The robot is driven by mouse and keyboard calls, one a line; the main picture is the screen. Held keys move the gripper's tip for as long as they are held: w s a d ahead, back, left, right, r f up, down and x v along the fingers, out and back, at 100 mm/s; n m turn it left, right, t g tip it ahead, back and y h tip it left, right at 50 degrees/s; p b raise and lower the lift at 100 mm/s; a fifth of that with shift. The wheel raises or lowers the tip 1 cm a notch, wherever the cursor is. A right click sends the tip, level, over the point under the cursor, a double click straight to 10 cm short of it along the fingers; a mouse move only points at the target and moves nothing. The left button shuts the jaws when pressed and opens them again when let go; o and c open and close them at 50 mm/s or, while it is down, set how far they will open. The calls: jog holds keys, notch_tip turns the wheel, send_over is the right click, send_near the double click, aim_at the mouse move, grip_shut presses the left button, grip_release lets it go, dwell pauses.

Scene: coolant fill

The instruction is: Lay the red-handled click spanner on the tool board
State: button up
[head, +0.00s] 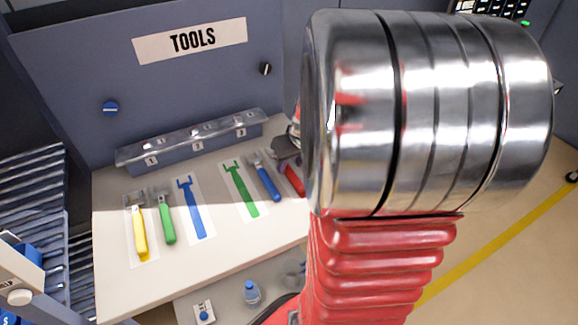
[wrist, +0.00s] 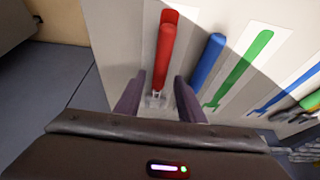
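The red-handled click spanner (wrist: 165,58) lies in the wrist view with its metal head toward me, on what looks like a white card. In the head view only part of its red handle (head: 294,180) shows beside my arm, which hides the rest. My gripper (wrist: 160,86) is open, its two dark fingers on either side of the spanner's metal head, with a gap on each side. In the head view my gripper (head: 287,146) is mostly hidden behind my arm. The tool board (head: 115,285) is a pale surface with white cards bearing a blue outline (head: 191,208) and a green outline (head: 241,190).
A blue-handled spanner (head: 266,183) lies just left of the red one. Green-handled (head: 166,220) and yellow-handled (head: 140,235) spanners lie farther left. A numbered rack (head: 190,142) stands along the back. A blue-capped bottle (head: 251,292) stands below the board's front edge.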

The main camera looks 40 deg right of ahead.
jog(key=v, duration=1)
dwell(0.4)
jog(key=s+a+r+n, duration=0.1)
jog(key=s+a, duration=0.2)
jog(key=a, duration=1)
jog(key=s+a+r+n+t+y, duration=0.1)
jog(key=s+a+r+n, duration=0.1)
jog(key=a, duration=1.1)
jog(key=shift+s+a+r, duration=0.2)
jog(key=shift+s+a, duration=0.05)
jog(key=shift+s, duration=0.25)
